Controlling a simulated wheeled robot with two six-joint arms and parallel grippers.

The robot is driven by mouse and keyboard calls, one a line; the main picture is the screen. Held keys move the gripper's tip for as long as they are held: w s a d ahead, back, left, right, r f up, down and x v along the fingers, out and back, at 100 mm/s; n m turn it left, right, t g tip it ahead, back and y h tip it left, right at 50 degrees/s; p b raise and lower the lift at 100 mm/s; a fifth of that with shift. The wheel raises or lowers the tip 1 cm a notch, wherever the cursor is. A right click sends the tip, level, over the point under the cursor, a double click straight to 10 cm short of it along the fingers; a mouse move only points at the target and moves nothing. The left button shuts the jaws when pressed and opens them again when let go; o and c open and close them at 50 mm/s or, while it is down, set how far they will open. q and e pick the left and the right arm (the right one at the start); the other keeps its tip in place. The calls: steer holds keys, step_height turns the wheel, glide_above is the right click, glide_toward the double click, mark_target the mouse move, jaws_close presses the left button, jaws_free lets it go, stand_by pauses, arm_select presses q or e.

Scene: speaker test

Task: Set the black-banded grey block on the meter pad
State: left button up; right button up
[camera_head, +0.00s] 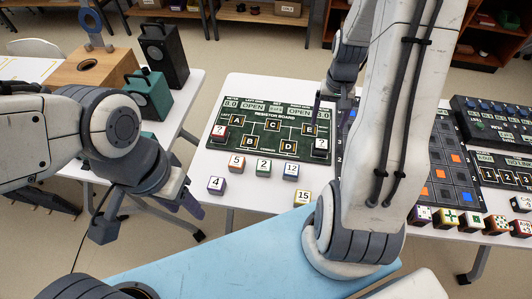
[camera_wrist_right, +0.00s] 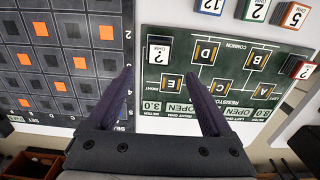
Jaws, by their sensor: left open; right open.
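I cannot make out a plainly grey block with a black band or a pad clearly marked as the meter pad. The nearest match is a dark-sided, white-faced "?" block (camera_head: 320,147) at the right of the green resistor board (camera_head: 222,160). In the right wrist view this "?" block (camera_wrist_right: 158,50) stands between and beyond the fingers of my right gripper (camera_wrist_right: 165,76), which is open and empty. In the head view my right arm partly hides that gripper. My left gripper (camera_head: 148,214) is open and empty, left of the loose number blocks.
A red-sided "?" block (camera_head: 219,133) is at the board's left. Loose blocks include "4" (camera_head: 216,185) and "15" (camera_head: 303,198). A dark grid board (camera_head: 452,170) lies right. A teal speaker box (camera_head: 149,96), black box (camera_head: 164,52) and wooden box (camera_head: 95,67) stand on the left table.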

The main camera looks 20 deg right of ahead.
steer(key=s+a+r+n, duration=0.1)
steer(key=a+r+n, duration=0.25)
steer(key=a, duration=0.65)
steer(key=s+a+r+n, duration=0.2)
steer(key=a+r+n, duration=0.15)
steer(key=a, duration=0.75)
steer(key=s+a+r+n+y, duration=0.1)
steer(key=s+a+r+n, duration=0.3)
steer(key=s+a, duration=0.6)
steer(key=s+n, duration=0.2)
steer(key=s, duration=0.1)
steer(key=shift+s+r+n, duration=0.2)
steer(key=shift+n, duration=0.1)
steer(key=shift+d, duration=0.15)
